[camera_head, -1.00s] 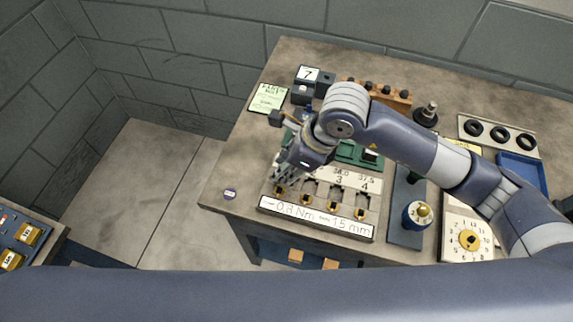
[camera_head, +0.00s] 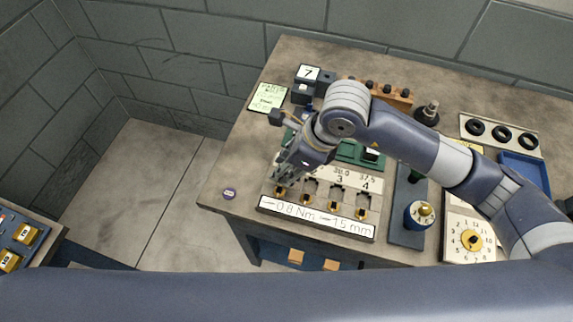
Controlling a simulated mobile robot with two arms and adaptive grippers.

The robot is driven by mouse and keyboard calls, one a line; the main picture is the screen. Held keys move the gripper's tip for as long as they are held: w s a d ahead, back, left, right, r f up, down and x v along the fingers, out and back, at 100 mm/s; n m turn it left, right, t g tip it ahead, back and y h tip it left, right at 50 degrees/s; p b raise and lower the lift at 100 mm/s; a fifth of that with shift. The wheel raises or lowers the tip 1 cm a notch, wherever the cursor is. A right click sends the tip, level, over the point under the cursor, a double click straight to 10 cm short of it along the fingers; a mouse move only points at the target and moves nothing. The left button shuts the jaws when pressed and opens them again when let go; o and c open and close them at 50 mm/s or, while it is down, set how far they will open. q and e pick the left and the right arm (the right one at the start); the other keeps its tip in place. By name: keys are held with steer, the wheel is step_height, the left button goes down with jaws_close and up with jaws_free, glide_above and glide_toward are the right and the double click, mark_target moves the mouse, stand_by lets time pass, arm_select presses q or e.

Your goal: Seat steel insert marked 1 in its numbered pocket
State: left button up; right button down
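A pale mould block (camera_head: 370,196) with a row of numbered pockets lies near the table's front edge. The numbers 3 and 4 can be read; the pockets at its left end are mostly hidden by my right gripper. My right gripper (camera_head: 281,178) points down over the left end of the block, with its fingertips close to it. Its fingers are small and dark, so I cannot tell whether they are open or hold anything. I cannot make out the steel insert marked 1. My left gripper is out of view.
A strip reading 0.8 Nm and 1.5 mm (camera_head: 316,219) runs along the block's front. A dial plate (camera_head: 455,254), a blue tray (camera_head: 522,170) and a plate with black rings (camera_head: 470,122) stand to the right.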

arm_select(q)
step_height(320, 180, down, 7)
steer(key=b, duration=0.7)
stand_by(7.0)
